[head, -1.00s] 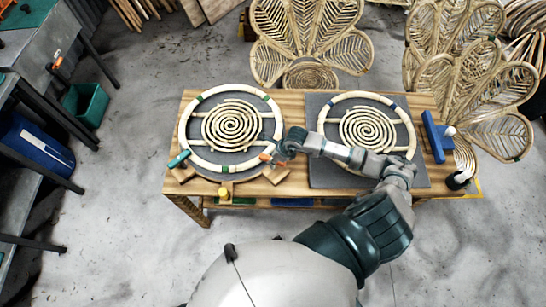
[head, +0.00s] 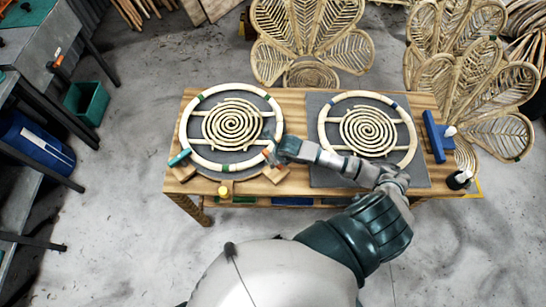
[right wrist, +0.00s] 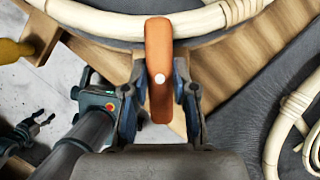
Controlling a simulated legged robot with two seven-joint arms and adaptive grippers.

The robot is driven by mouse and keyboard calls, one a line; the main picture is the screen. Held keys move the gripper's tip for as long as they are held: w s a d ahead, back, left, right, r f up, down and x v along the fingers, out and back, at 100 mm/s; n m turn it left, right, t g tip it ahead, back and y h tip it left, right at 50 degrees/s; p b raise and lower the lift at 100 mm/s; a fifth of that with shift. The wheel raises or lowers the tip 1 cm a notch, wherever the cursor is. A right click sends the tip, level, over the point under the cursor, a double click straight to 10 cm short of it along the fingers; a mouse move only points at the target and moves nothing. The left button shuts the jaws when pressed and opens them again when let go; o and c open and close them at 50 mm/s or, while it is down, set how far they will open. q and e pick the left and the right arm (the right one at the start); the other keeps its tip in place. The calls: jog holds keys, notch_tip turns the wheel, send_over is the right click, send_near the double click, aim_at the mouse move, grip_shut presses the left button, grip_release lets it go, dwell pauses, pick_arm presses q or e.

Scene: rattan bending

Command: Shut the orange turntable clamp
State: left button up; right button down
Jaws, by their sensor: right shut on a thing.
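The orange clamp handle (right wrist: 159,62) stands upright in the middle of the right wrist view, with a pale round pin on it. Its far end reaches over the pale rattan ring (right wrist: 205,18). My right gripper (right wrist: 160,100) has a finger on each side of the handle and is shut on it. In the head view my right gripper (head: 274,155) is at the lower right edge of the left turntable's ring (head: 188,120) and hides most of the orange clamp.
A teal clamp (head: 179,158) and a yellow knob (head: 223,191) sit around the left ring. A second ring (head: 411,130) lies on a grey board to the right, beside a blue bracket (head: 433,135). My right arm crosses the table's front right. Dark jointed parts (right wrist: 105,98) show below left.

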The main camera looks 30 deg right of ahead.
jog(key=shift+s+f, duration=0.1)
jog(key=shift+f, duration=0.05)
jog(key=c, duration=0.9)
grip_release()
jog(key=shift+d, duration=0.1)
jog(key=v, duration=1.2)
